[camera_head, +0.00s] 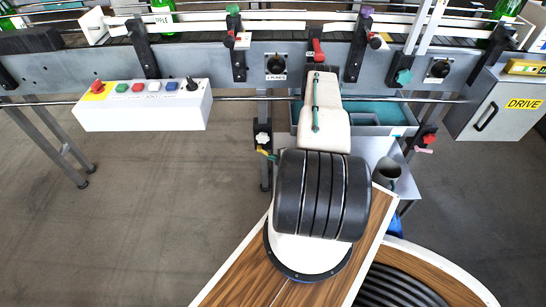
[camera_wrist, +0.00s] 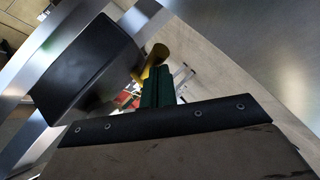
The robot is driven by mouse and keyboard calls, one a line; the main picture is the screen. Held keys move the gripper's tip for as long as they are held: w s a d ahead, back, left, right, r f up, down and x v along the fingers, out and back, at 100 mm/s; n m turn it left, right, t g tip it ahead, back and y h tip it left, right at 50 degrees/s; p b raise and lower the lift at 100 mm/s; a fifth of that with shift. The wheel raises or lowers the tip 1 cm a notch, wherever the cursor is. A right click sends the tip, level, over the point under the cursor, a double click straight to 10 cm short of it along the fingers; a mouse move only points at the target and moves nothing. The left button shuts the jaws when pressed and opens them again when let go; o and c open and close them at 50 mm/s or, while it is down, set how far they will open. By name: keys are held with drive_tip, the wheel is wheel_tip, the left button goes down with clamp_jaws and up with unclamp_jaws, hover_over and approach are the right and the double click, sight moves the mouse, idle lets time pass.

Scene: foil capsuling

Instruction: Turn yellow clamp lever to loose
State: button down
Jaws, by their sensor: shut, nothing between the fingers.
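The yellow clamp lever (camera_wrist: 153,58) shows in the wrist view as a short yellow piece just beyond my fingertips, beside a large black block (camera_wrist: 85,68). My gripper (camera_wrist: 158,74) has green fingers, closed together and empty. Its tips overlap the lever's lower end in the picture; I cannot tell whether they touch it. In the head view a small yellow piece (camera_head: 261,151) sits under a white knob (camera_head: 263,138) on a black clamp at the frame leg, left of my arm. My gripper is mostly hidden there. The lever's exact angle is unclear.
The conveyor rail (camera_head: 190,62) crosses the back, with red levers and black brackets. A white button box (camera_head: 145,112) hangs at the left. A grey tray (camera_head: 365,131) and a dark cup (camera_head: 387,172) are right of my arm. A grey DRIVE cabinet (camera_head: 500,110) stands far right. Floor at left is clear.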

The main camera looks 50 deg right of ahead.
drive_tip(key=shift+w+a+f, duration=0.15)
drive_tip(key=shift+w+f, duration=0.1)
drive_tip(key=shift+f, duration=0.4)
drive_tip(key=shift+w+a+f, duration=0.15)
drive_tip(key=shift+w+f, duration=0.05)
drive_tip(key=shift+f, duration=0.45)
